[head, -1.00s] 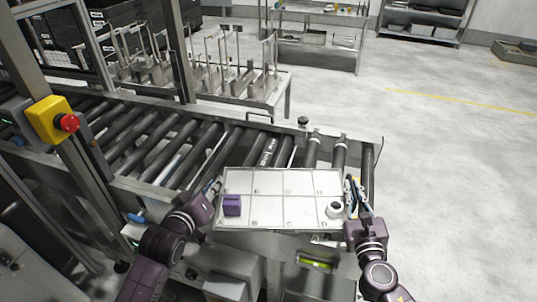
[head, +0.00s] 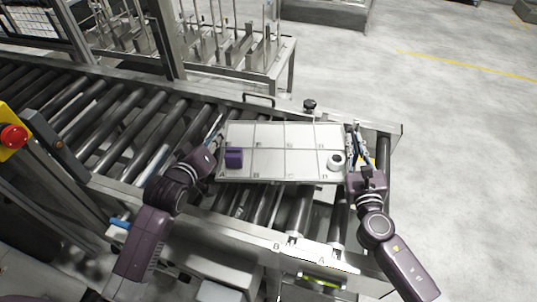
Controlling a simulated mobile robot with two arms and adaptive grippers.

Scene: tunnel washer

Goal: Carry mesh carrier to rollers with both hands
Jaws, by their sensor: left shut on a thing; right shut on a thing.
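The mesh carrier (head: 270,137) is a pale rectangular tray with a marked grid of cells, held roughly level over the right end of the roller conveyor. A purple block (head: 233,158) sits in its front left cell. A white ring-shaped part (head: 334,161) with a dark centre sits in its front right cell. My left gripper (head: 214,140) is shut on the carrier's left edge. My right gripper (head: 355,150) is shut on its right edge. The rollers (head: 160,130) show to the left and in front of the carrier. I cannot tell whether the carrier touches them.
The conveyor's front rail (head: 255,232) runs in front of the carrier, and its end plate (head: 395,145) is at the right. A small black knob (head: 309,105) stands on the back rail. A red stop button (head: 13,135) is at the far left. The rollers left of the carrier are bare.

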